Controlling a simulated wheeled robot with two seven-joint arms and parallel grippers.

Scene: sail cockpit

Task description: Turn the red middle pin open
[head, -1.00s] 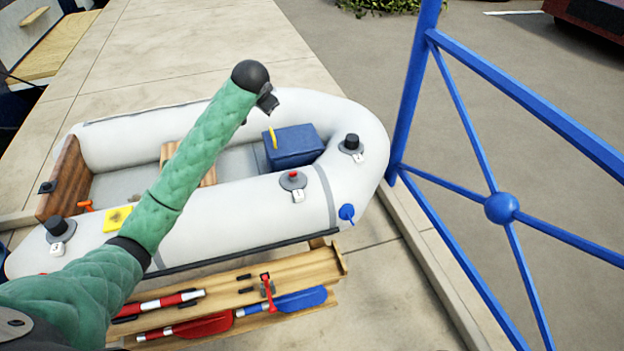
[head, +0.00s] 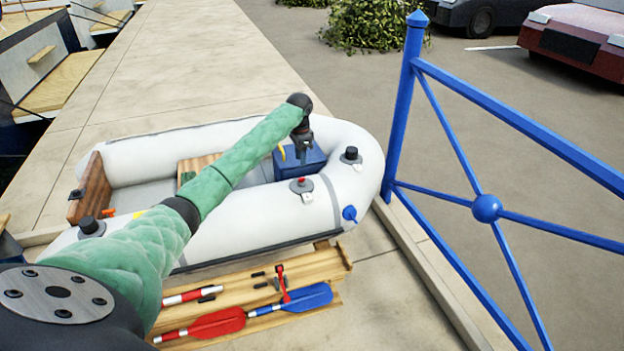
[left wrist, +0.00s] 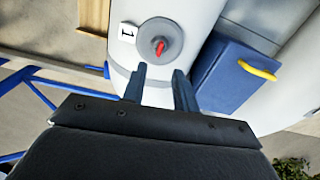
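The red pin (head: 301,181) sits on a grey round valve base (head: 310,187) on the near tube of the white inflatable boat (head: 240,222). In the left wrist view the red pin (left wrist: 160,46) is at top centre, on its grey disc beside a white tag marked 1 (left wrist: 127,33). My left gripper (head: 303,155) points down over the blue box, just behind the pin. In the left wrist view its two fingers (left wrist: 160,72) are apart with nothing between them, just short of the disc. My right gripper is not in view.
Black-capped valves stand at the bow (head: 351,154) and stern (head: 89,225). The blue box (head: 300,160) with a yellow handle is inside the boat. A blue railing (head: 487,208) rises at right. A wooden bench (head: 240,296) with paddles is in front.

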